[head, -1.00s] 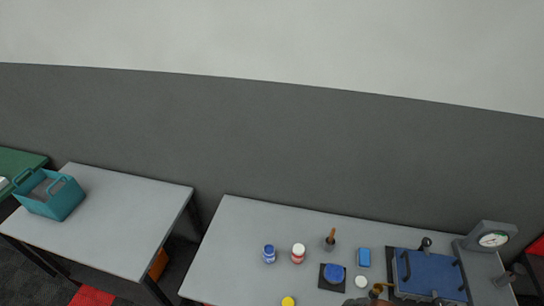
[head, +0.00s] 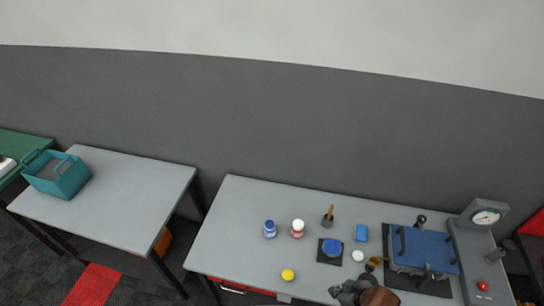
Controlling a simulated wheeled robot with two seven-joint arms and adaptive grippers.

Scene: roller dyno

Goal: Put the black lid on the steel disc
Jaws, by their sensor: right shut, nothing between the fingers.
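My right gripper (head: 338,291), dark grey, is low over the front edge of the grey table, shut and empty. It is in front of the white disc (head: 358,255) and the brass-coloured piece (head: 373,265), apart from both. I cannot pick out a black lid or a steel disc for certain at this size; the gripper and arm may hide part of the table. A round blue piece (head: 332,246) sits on a black square pad (head: 322,258). My left gripper is not in view.
A blue-topped machine (head: 425,250) with a dial gauge (head: 486,217) fills the table's right end. Blue (head: 269,229) and red-and-white (head: 297,229) bottles, a pot with a brown handle (head: 328,218), a blue block (head: 361,233) and a yellow disc (head: 288,274) stand about. The table's left part is clear.

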